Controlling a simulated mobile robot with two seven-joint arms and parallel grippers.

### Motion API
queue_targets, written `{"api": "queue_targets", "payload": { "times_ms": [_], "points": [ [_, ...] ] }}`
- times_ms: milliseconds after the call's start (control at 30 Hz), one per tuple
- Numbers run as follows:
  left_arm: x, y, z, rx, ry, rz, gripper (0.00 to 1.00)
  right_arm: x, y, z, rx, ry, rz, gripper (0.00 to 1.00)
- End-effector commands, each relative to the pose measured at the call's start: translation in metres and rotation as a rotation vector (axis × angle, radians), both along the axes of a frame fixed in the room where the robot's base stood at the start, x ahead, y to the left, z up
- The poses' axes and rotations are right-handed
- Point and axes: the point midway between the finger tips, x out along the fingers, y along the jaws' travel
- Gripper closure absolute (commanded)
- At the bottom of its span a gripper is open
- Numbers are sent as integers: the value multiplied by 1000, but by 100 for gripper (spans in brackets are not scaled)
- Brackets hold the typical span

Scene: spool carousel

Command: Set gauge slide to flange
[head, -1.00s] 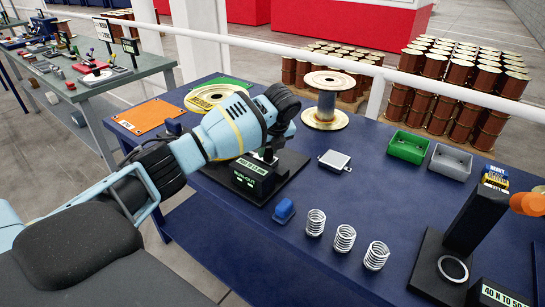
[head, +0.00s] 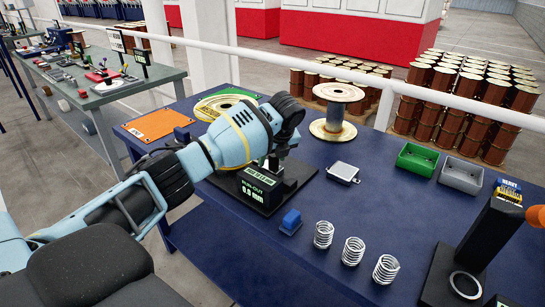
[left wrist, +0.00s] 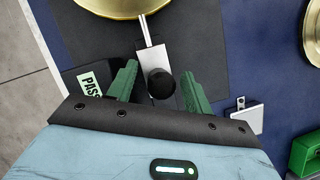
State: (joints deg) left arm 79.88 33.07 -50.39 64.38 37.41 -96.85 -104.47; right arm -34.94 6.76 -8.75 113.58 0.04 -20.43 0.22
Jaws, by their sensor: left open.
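The gauge slide is a pale metal block with a black knob (left wrist: 161,83) and a thin rod (left wrist: 147,30). In the left wrist view the rod points up to the edge of a gold flange (left wrist: 122,5); I cannot tell whether it touches. My left gripper (left wrist: 160,70) is open, its green fingers on either side of the knob with gaps showing. In the head view the left gripper (head: 276,160) points down over the gauge, and my arm hides most of the slide. The gauge display (head: 258,190) reads run-out 0.0 mm. My right gripper is not seen.
On the blue table (head: 225,225) are a standing spool (head: 334,118), a small metal plate (head: 343,172), a blue block (head: 290,222) and three springs (head: 353,251). Green (head: 417,160) and grey (head: 461,176) bins stand right. A black stand (head: 480,240) is at the far right.

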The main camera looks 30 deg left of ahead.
Motion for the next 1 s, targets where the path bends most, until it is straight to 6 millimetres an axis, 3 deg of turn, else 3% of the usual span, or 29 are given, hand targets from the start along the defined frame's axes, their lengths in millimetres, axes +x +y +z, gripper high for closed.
{"api": "queue_targets", "payload": {
  "times_ms": [167, 533, 1000],
  "points": [
    [-2, -4, 13, -1, -3, -1, 49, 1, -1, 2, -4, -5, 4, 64],
    [-13, -21, 64, 0, -4, 0, 49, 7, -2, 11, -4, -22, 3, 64],
    [-16, -25, 72, 0, 0, 1, 49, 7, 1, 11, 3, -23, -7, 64]
  ]
}}
